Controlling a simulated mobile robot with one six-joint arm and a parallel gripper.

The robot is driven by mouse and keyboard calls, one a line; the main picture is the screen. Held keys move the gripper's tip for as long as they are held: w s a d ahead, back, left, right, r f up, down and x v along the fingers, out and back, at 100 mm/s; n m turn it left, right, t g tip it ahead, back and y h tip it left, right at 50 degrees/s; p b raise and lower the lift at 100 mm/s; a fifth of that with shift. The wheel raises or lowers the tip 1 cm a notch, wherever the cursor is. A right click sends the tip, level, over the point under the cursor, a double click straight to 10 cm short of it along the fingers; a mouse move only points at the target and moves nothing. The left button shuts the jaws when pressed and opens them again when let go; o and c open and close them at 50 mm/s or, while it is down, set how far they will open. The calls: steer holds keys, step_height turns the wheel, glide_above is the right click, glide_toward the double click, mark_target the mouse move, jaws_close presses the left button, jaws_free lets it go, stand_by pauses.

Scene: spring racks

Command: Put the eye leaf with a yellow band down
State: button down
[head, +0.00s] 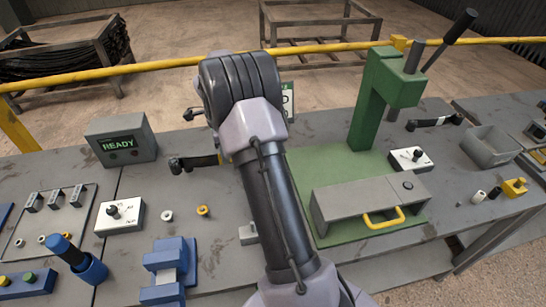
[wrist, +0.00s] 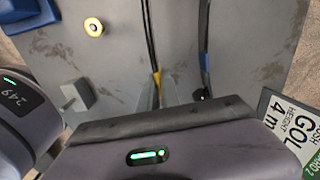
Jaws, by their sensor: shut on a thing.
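In the wrist view the eye leaf with a yellow band (wrist: 151,40) is a thin dark strip running up from my gripper (wrist: 178,93). Its yellow band (wrist: 157,77) shows close to the fingers. My gripper is shut on it. In the head view my own arm hides the fingertips. There, a dark bar with a rounded end (head: 195,162) shows left of the arm. I cannot tell whether it is held or lies on the bench. The height of the held leaf above the bench is unclear.
A second dark strip with a blue band (wrist: 205,63) runs beside it. A green press (head: 375,110) with a grey fixture (head: 350,202) stands right. The READY box (head: 121,139), a yellow ring (head: 203,211) and a blue fixture (head: 170,262) are left. Another banded leaf (head: 435,121) lies far right.

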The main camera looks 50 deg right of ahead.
step_height(320, 180, down, 10)
steer(key=b, duration=0.3)
steer(key=shift+r, duration=0.1)
steer(key=c, duration=1.9)
jaws_free()
steer(key=shift+f, duration=0.2)
steer(key=shift+c, duration=0.2)
steer(key=o, duration=0.4)
steer(key=shift+s, duration=0.1)
steer(key=shift+c, duration=0.2)
